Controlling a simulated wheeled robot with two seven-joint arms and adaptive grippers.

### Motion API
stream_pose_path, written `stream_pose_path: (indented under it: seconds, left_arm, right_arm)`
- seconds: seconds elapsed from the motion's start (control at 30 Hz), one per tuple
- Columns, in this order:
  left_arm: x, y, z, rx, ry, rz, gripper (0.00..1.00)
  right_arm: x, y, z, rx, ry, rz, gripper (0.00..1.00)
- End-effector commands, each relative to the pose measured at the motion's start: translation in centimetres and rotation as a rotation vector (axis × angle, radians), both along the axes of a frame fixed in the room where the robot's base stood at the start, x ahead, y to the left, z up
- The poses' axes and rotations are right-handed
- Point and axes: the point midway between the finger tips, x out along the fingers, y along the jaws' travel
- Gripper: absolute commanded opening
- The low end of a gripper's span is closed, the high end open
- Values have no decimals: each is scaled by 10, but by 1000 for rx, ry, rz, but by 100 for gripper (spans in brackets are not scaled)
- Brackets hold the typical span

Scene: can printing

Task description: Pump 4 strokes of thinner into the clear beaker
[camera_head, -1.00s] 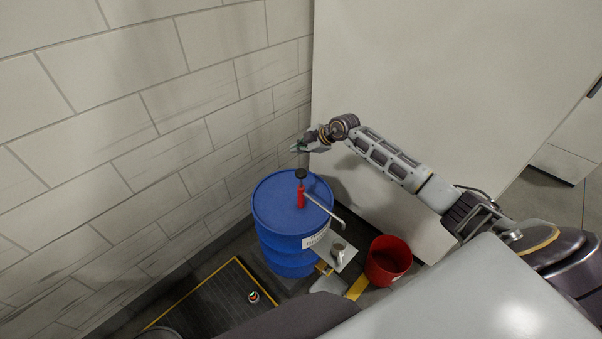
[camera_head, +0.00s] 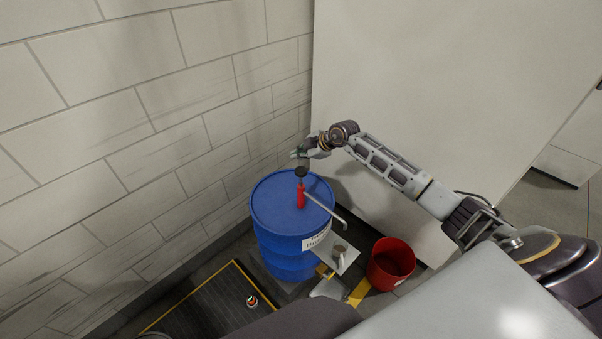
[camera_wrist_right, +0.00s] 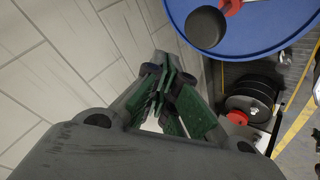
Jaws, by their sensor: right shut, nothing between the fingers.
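A blue drum (camera_head: 275,215) stands by the tiled wall. A red hand pump (camera_head: 300,195) rises from its lid, topped by a round dark knob (camera_head: 301,172), which also shows in the right wrist view (camera_wrist_right: 206,28). The pump's thin spout (camera_head: 327,209) slopes down to the right. A small greyish beaker (camera_head: 339,251) stands on a plate below the spout end; its contents cannot be made out. My right gripper (camera_head: 296,153) is shut and empty, just above the knob and apart from it. Its green-padded fingers (camera_wrist_right: 168,90) show in the wrist view. My left gripper is out of view.
A red bucket (camera_head: 390,263) stands right of the drum. A small can-like object (camera_head: 252,301) sits on a dark, yellow-edged floor mat (camera_head: 205,305). A white panel (camera_head: 420,75) stands behind my right arm. The air left of the drum is clear.

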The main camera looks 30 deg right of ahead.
Motion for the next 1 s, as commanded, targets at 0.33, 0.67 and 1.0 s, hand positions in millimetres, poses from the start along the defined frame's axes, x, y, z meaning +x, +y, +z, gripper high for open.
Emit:
stream_pose_path:
  seconds: [0.33,0.67,1.0]
  left_arm:
    - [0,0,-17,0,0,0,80]
    - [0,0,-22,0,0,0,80]
    - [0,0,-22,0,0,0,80]
  right_arm:
    - [0,0,-23,1,1,0,0]
    - [0,0,-39,0,2,-1,0]
    - [0,0,-40,0,0,0,0]
